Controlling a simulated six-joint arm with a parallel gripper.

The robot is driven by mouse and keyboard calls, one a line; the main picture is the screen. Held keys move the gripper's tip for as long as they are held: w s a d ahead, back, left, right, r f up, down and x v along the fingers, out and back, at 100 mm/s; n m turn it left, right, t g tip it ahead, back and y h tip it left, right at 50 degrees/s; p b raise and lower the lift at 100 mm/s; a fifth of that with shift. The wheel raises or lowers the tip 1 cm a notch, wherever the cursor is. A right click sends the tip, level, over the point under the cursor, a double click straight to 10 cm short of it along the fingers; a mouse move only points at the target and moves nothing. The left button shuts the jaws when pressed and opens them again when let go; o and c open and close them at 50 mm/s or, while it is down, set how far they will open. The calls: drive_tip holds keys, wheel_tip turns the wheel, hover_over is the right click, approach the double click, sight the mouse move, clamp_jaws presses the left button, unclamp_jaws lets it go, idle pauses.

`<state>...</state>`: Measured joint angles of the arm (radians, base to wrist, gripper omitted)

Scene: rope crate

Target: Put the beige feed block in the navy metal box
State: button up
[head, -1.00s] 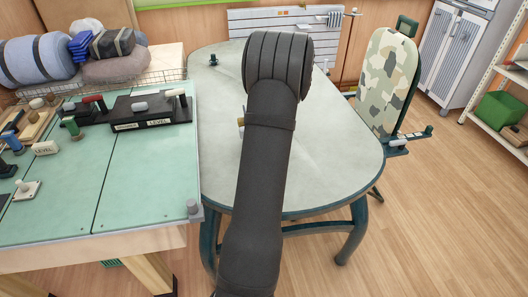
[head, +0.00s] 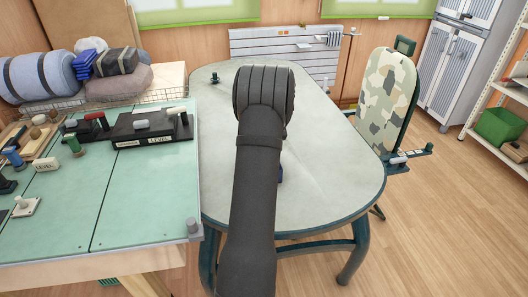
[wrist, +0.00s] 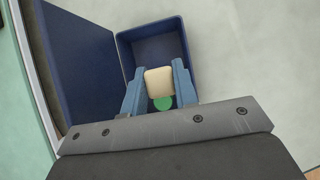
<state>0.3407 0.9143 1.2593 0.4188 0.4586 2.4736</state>
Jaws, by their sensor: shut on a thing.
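The beige feed block (wrist: 159,81) is pinched between the two blue fingers of my gripper (wrist: 157,76) in the wrist view. The navy metal box (wrist: 152,46) lies beyond the fingers, with its dark interior open to the camera. The block and fingertips overlap the box opening; how deep they are cannot be told. The box's flat navy lid (wrist: 78,62) is swung open to the left. A green round thing (wrist: 163,103) shows between the fingers, just below the block. In the head view my arm hides the gripper and block; only a navy sliver (head: 281,174) shows beside it.
The box stands on a pale oval table (head: 335,170), mostly clear. A green-topped workbench (head: 140,200) adjoins at left, with a black level block (head: 150,128) and several small tools.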

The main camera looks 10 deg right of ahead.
drive_tip(key=shift+w+a+f, duration=0.75)
drive_tip(key=shift+f, duration=1.8)
drive_tip(key=shift+f, duration=0.2)
drive_tip(key=shift+f, duration=0.45)
drive_tip(key=o, duration=1)
drive_tip(key=shift+o, duration=0.2)
drive_tip(key=shift+r, duration=0.55)
drive_tip(key=v, duration=1.2)
